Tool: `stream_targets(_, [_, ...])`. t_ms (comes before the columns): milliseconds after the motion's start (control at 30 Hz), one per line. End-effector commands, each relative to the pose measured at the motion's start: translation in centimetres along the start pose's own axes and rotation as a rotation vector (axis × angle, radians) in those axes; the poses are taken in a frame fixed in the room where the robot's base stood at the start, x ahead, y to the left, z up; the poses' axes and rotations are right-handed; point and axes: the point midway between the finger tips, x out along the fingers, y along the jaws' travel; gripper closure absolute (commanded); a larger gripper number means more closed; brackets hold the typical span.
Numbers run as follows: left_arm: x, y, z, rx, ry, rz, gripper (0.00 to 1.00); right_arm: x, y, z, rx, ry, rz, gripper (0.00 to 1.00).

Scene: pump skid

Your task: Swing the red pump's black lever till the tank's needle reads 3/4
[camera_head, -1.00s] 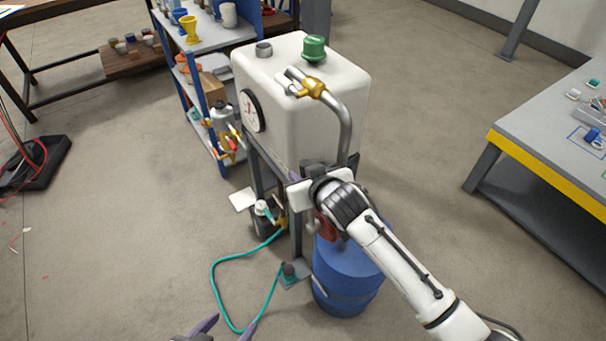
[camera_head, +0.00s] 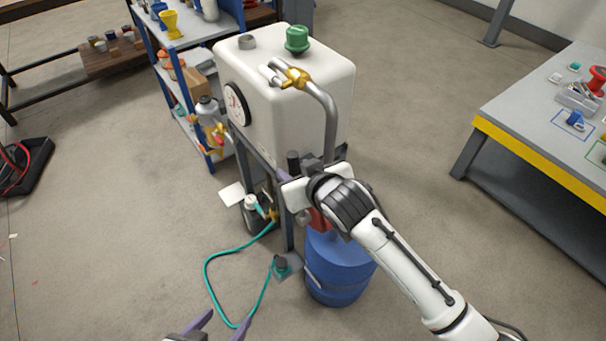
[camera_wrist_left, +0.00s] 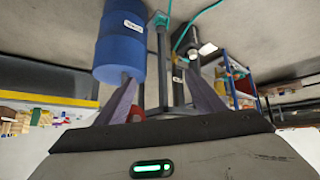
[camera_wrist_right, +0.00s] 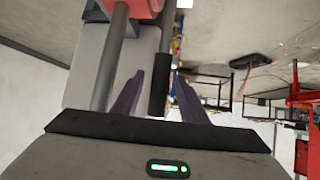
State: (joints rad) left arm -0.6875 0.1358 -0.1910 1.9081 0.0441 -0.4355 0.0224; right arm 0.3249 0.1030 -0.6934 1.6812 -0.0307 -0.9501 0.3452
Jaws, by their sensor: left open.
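The white tank (camera_head: 305,100) carries a round gauge (camera_head: 236,104) on its left face; its needle is too small to read. The red pump (camera_head: 319,221) is partly hidden behind my right arm. The black lever (camera_head: 293,160) stands upright by the tank's lower front. My right gripper (camera_head: 287,178) is at this lever; in the right wrist view the lever's black grip (camera_wrist_right: 160,85) lies between the fingers (camera_wrist_right: 159,76), and contact is unclear. My left gripper (camera_head: 222,322) is open and empty, low at the picture's bottom edge.
A blue drum (camera_head: 340,275) stands under the pump. A teal hose (camera_head: 207,275) loops over the floor left of it. A blue-framed shelf (camera_head: 170,60) stands behind left, a yellow-edged table (camera_head: 540,110) at right. The floor between drum and table is clear.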

Motion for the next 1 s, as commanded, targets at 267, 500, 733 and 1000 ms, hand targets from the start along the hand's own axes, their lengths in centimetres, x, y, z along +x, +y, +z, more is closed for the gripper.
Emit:
stream_targets(267, [0.0, 0.0, -0.1, 0.0, 0.001, -0.001, 0.37, -4.4, -0.1, 0.0, -0.001, 0.002, -0.001, 0.61])
stream_targets(500, [0.0, -0.1, -0.1, 0.001, 0.001, -0.001, 0.37, -5.5, 0.0, 0.0, -0.001, 0.0, 0.0, 0.61])
stream_targets(733, [0.0, 0.0, -0.1, 0.001, 0.002, -0.001, 0.43, -5.5, 0.0, 0.0, -0.001, 0.0, 0.0, 0.61])
stream_targets(1000, [2.6, 3.0, -7.7, 0.368, 0.17, 0.03, 0.88, -3.9, -0.1, 9.5, 0.077, -0.042, -0.029, 0.61])
